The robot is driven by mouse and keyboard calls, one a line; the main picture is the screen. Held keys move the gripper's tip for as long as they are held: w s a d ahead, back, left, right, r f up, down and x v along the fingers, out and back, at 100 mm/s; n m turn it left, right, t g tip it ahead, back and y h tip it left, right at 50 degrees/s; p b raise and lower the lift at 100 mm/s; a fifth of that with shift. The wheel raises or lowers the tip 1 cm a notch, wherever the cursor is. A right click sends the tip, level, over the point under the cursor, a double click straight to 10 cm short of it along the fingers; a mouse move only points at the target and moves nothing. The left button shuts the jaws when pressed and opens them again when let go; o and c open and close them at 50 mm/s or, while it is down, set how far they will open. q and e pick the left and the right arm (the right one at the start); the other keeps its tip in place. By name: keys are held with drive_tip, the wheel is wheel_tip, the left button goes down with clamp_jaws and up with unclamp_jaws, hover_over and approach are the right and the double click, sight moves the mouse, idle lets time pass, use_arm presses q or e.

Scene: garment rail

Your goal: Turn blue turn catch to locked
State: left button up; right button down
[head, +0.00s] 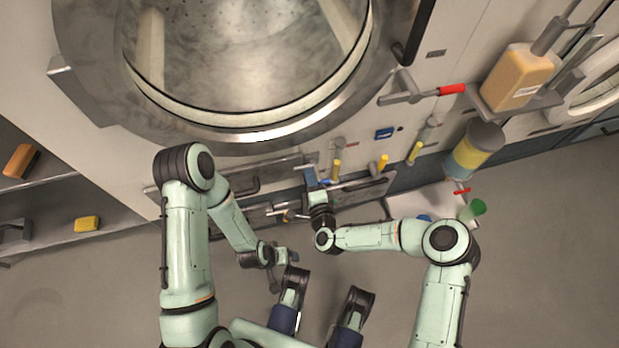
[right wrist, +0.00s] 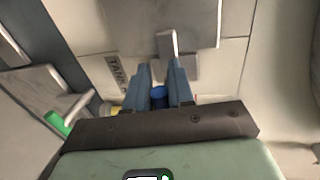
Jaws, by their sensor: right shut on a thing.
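The blue turn catch (head: 326,182) is on the lower panel under the large round drum door, mostly hidden by my right gripper. In the right wrist view its round blue part (right wrist: 158,97) shows between the two fingers. My right gripper (head: 310,172) reaches the panel and is shut on the catch. Its fingertips also show in the right wrist view (right wrist: 160,70), with a grey tab (right wrist: 167,44) just beyond them. I cannot read the catch's angle. My left gripper (head: 287,257) hangs low, away from the panel; its jaws are too small to read.
Yellow-handled levers (head: 383,162) and a red-handled lever (head: 451,89) stand out to the right of the catch. An orange container (head: 519,76) sits on a bracket at upper right. A shelf (head: 62,237) is at left. The floor is open below.

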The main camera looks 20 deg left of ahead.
drive_tip(key=shift+d+f, duration=0.1)
idle(0.4)
drive_tip(key=c, duration=1.1)
unclamp_jaws()
use_arm(q)
drive_tip(key=shift+g+h, duration=0.4)
drive_tip(key=shift+g, duration=0.3)
drive_tip(key=s+r+p, duration=0.1)
drive_tip(key=s+d+r, duration=0.1)
drive_tip(key=s+d+r+p, duration=0.1)
drive_tip(key=s, duration=0.1)
drive_tip(key=shift+p, duration=0.35)
use_arm(e)
drive_tip(key=v, duration=1.3)
drive_tip(key=shift+s+d, duration=0.1)
drive_tip(key=shift+s, duration=0.1)
